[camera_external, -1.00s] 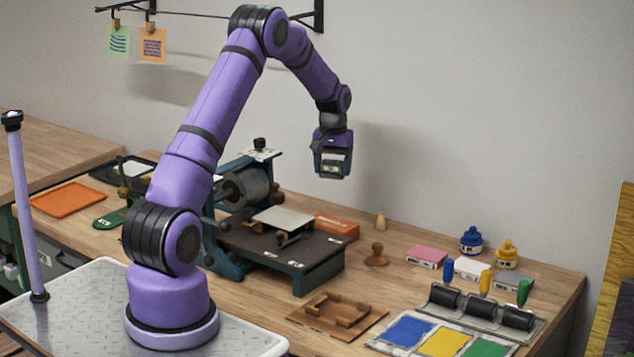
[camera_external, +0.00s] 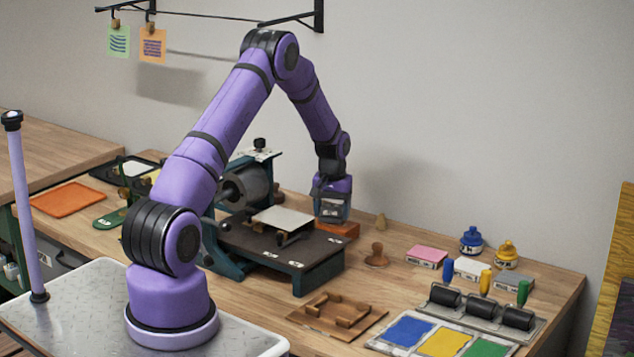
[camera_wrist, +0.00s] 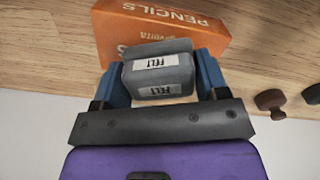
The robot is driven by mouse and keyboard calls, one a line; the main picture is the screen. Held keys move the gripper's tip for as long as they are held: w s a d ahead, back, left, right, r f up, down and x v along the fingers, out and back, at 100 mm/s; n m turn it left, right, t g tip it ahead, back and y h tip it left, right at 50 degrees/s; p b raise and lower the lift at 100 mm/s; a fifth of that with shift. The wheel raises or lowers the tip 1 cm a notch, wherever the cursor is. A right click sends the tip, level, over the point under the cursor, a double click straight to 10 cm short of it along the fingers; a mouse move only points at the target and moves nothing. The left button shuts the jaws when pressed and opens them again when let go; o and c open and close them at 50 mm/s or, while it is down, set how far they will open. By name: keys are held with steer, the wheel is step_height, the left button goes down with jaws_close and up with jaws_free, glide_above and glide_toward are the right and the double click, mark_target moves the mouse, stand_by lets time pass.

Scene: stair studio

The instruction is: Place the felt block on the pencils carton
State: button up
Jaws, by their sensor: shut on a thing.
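My gripper (camera_wrist: 160,88) is shut on the grey felt block (camera_wrist: 185,78), which carries white "FELT" labels and sits between the two blue fingers in the wrist view. The orange pencils carton (camera_wrist: 115,35) lies just beyond the block, partly hidden behind it and the fingers. In the external view my gripper (camera_external: 331,215) is low, right over the orange carton (camera_external: 350,232), and hides part of it. The block shows only poorly there. I cannot tell whether the block touches the carton's top.
The press bed (camera_external: 310,252) with its roller stands left of the carton. A pink box (camera_external: 426,256) and ink bottles are further right. Bare tabletop lies between them.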

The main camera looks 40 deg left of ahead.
steer(key=shift+f, duration=0.2)
steer(key=o, duration=0.9)
steer(key=shift+o, duration=0.2)
step_height(320, 180, up, 13)
step_height(320, 180, up, 13)
steer(key=m+t, duration=0.1)
glide_above(332, 206)
steer(key=s+d, duration=0.3)
steer(key=s, duration=0.5)
steer(key=s+d+r+m+t, duration=0.1)
steer(key=s+d+r+t, duration=0.15)
steer(key=s+r, duration=0.95)
steer(key=s+d+m+t, duration=0.1)
steer(key=s+d, duration=0.1)
steer(key=s, duration=1.2)
steer(key=s+d+m, duration=0.1)
steer(key=s+d, duration=0.1)
steer(key=s, duration=1.2)
steer(key=shift+r+m+t, duration=0.25)
steer(key=shift+m+t, duration=0.05)
steer(key=shift+t, duration=0.05)
